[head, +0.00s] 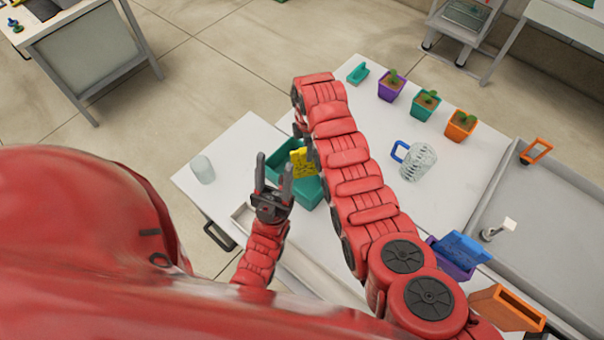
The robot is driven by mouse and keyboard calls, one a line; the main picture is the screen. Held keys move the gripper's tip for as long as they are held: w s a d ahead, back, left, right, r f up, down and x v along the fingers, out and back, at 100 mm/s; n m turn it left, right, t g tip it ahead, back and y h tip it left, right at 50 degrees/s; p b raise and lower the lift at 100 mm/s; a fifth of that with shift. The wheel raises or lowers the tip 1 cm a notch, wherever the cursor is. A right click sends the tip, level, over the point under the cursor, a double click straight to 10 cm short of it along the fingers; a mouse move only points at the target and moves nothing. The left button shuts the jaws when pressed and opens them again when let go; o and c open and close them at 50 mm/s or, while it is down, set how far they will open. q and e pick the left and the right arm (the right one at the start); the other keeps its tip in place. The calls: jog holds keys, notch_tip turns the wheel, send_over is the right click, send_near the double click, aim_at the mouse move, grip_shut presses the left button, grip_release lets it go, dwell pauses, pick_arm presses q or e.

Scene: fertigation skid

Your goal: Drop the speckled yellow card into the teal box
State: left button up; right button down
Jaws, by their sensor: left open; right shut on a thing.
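The speckled yellow card (303,162) is upright over the teal box (309,193), with dark marks on its face. My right gripper (311,151) is shut on the card's right side. It is mostly hidden by my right arm, which also covers part of the box. The card's lower edge overlaps the box opening in this view; I cannot tell how high above the floor of the box it is. My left gripper (274,164) is open and empty, fingers pointing up the picture, in front of the box's left part.
A clear cup (202,169) stands on the left of the white table. Purple, teal and orange plant pots (425,104) and a blue-handled jug (416,161) stand beyond my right arm. A blue item (461,250) and an orange bin (505,309) are at lower right, near a grey sink (545,225).

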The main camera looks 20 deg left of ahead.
jog(key=shift+f, duration=0.6)
jog(key=c, duration=0.6)
grip_release()
jog(key=shift+r, duration=0.1)
